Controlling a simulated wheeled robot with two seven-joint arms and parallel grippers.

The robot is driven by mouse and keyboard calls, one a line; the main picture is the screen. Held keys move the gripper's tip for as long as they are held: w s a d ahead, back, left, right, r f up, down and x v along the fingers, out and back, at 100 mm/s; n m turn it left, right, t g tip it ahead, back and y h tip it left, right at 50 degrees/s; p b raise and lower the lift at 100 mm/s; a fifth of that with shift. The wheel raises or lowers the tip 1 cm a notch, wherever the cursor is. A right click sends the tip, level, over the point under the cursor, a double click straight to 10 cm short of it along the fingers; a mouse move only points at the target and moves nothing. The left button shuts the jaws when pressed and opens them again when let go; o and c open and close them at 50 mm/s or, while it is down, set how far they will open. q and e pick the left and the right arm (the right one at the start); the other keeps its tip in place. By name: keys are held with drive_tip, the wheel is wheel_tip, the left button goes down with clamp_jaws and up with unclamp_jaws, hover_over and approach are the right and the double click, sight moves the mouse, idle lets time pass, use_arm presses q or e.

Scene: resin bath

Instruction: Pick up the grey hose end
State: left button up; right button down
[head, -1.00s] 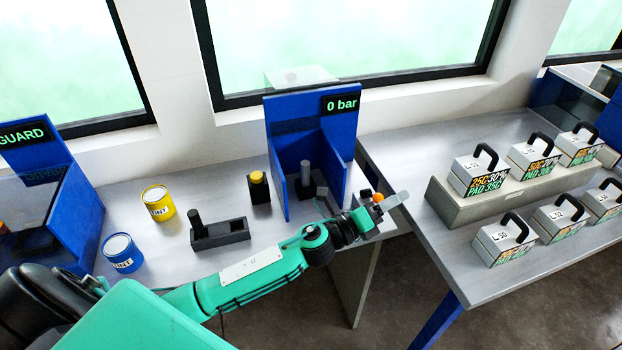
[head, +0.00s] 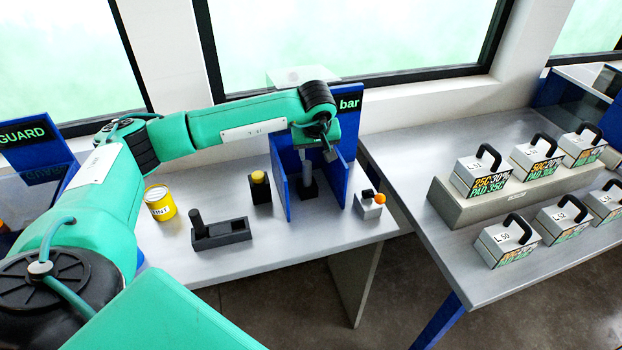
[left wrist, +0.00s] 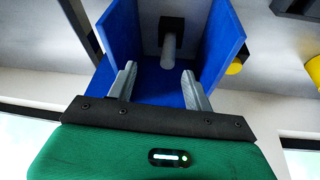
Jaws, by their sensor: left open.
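The grey hose end (head: 307,174) stands upright in a black holder (head: 308,191) inside the blue booth marked "bar" (head: 346,135). In the left wrist view the grey hose end (left wrist: 168,50) points toward me from its black base (left wrist: 172,24), between the blue walls. My left gripper (head: 317,156) is above the hose end at the booth's opening. Its two grey fingers (left wrist: 158,74) are apart with nothing between them, and the hose end lies beyond their tips, roughly between them. My arm covers part of the booth and its display. My right gripper is not in view.
Left of the booth stand a black box with a yellow button (head: 259,187), a black block with a post (head: 221,233) and a yellow tin (head: 160,203). A small grey box with an orange ball (head: 369,205) is right of it. Handled weights (head: 508,240) fill the right table.

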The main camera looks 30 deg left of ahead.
sight(307, 165)
use_arm(q)
drive_tip(key=shift+y, duration=0.3)
drive_tip(key=w+a+f+p, duration=0.1)
drive_tip(key=f, duration=0.1)
drive_tip(key=a+f, duration=0.1)
drive_tip(key=f, duration=0.1)
drive_tip(key=w+a+f+p, duration=0.1)
drive_tip(key=a+f, duration=0.1)
drive_tip(key=f, duration=0.1)
drive_tip(key=shift+w+p, duration=0.3)
drive_tip(key=shift+p, duration=0.05)
drive_tip(key=shift+w+a+f+p, duration=0.15)
drive_tip(key=shift+f+p, duration=0.2)
drive_tip(key=shift+p, duration=0.2)
drive_tip(key=p+x, duration=0.1)
drive_tip(key=x, duration=0.2)
drive_tip(key=shift+f+p, duration=0.1)
drive_tip(key=shift+p, duration=0.3)
drive_tip(key=shift+w+a+f, duration=0.2)
drive_tip(key=shift+f, duration=0.4)
drive_tip(key=c, duration=1.1)
